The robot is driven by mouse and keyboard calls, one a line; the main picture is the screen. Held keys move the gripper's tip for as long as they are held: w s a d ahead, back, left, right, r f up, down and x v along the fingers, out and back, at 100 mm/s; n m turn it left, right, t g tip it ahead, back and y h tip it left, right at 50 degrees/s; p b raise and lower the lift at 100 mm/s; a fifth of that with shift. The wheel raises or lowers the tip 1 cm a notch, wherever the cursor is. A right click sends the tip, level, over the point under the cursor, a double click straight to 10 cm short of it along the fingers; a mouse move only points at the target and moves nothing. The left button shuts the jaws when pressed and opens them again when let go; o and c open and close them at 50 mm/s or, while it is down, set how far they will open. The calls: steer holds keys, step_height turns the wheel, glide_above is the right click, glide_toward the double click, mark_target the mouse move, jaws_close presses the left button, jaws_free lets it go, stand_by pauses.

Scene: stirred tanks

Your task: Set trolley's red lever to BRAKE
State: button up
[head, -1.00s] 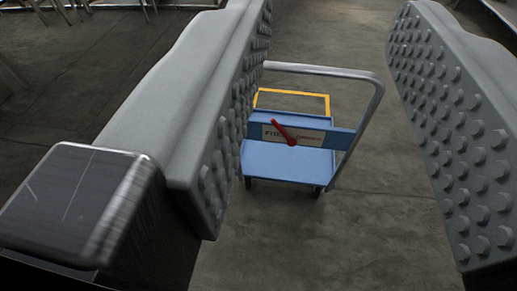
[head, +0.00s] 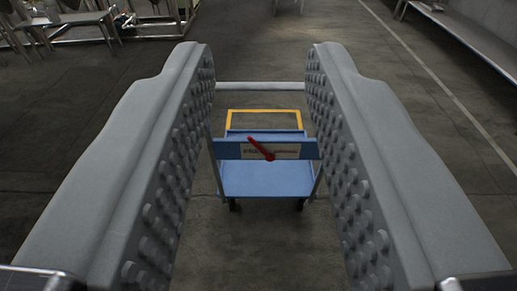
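The blue trolley (head: 266,180) stands on the floor ahead, seen between my fingers. A blue crossboard carries a pale label plate (head: 286,151) whose lettering is too small to read fully. The red lever (head: 258,148) is on this plate, slanting from its pivot at the lower right up to the left, over the left part of the lettering. My gripper (head: 262,80) is open and empty, with a studded grey finger on each side. The trolley lies beyond the fingertips and nothing touches the lever. The fingers partly hide the trolley's sides.
The trolley's grey push handle (head: 262,86) spans the gap between the fingers. A yellow frame (head: 264,112) lies behind the crossboard. A long metal bench (head: 470,40) stands at the far right, and metal stands (head: 75,20) at the far left. The floor around is clear.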

steer(key=shift+w, duration=0.1)
steer(key=c, duration=0.4)
steer(key=shift+w+f, duration=0.2)
steer(key=shift+w, duration=0.2)
jaws_close()
steer(key=w+f+n+y, duration=0.1)
steer(key=w+f+n, duration=0.7)
steer(key=w, duration=0.4)
steer(key=w+f+n, duration=0.6)
steer(key=w+f, duration=0.4)
steer(key=w, duration=0.2)
steer(key=w+a+f+n+g+y, duration=0.1)
steer(key=w+f+n+y, duration=0.2)
steer(key=f+n, duration=0.4)
steer(key=w+a+f+n+g+y, duration=0.1)
steer(key=f+n, duration=0.5)
steer(key=f, duration=1.6)
steer(key=shift+w+a+n+g+y, duration=0.4)
steer(key=shift+w+g+y, duration=0.3)
steer(key=shift+w+y, duration=0.6)
steer(key=shift+w, duration=0.1)
